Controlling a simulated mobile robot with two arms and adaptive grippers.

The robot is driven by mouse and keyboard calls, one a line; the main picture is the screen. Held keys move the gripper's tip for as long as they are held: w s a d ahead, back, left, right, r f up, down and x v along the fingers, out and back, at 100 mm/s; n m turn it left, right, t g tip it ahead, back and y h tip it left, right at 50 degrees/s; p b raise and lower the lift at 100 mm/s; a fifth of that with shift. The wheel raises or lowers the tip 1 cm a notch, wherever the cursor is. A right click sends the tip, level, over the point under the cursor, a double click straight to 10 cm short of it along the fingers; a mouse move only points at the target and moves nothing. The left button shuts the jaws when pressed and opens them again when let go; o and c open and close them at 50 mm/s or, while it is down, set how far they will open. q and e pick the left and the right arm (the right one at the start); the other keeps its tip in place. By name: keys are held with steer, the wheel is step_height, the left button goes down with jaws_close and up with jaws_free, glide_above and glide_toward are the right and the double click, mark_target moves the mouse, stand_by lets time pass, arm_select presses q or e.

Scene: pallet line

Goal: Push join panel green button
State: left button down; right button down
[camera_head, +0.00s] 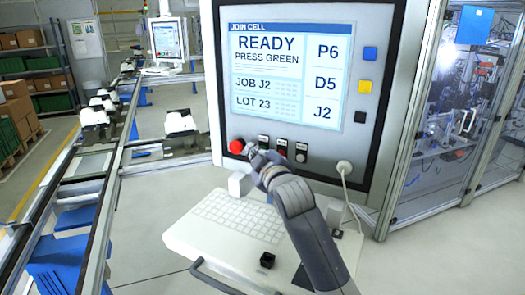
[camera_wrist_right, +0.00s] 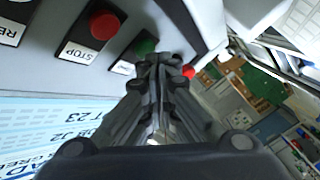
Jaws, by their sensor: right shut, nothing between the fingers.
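The join panel (camera_head: 226,90) has a large screen that reads "JOIN CELL, READY, PRESS GREEN". Its green button (camera_wrist_right: 146,45) shows in the right wrist view just beyond my fingertips, between the red STOP button (camera_wrist_right: 103,24) and a red knob (camera_wrist_right: 188,72). In the head view my gripper hides the green button. My right gripper (camera_head: 253,152) is shut and empty, its tips close in front of the panel's lower button row. It also shows in the wrist view (camera_wrist_right: 160,62). I cannot tell whether the tips touch the green button. My left gripper is not in view.
The red mushroom knob (camera_head: 237,146) sits close to the left of my fingertips. A keyboard shelf (camera_head: 184,240) juts out below the panel. A cable (camera_head: 352,200) hangs at right. A conveyor line (camera_head: 105,215) runs at left.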

steer(key=shift+w+d, duration=0.25)
steer(key=shift+w, duration=0.15)
stand_by(0.8)
steer(key=shift+s, duration=0.1)
steer(key=shift+s+a, duration=0.45)
steer(key=shift+s, duration=0.2)
steer(key=s, duration=0.1)
steer(key=s+a, duration=0.1)
steer(key=s, duration=0.1)
steer(key=s+a, duration=0.1)
steer(key=shift+s+a, duration=0.2)
steer(key=shift+a, duration=0.05)
stand_by(0.4)
steer(key=shift+f, duration=0.1)
stand_by(0.5)
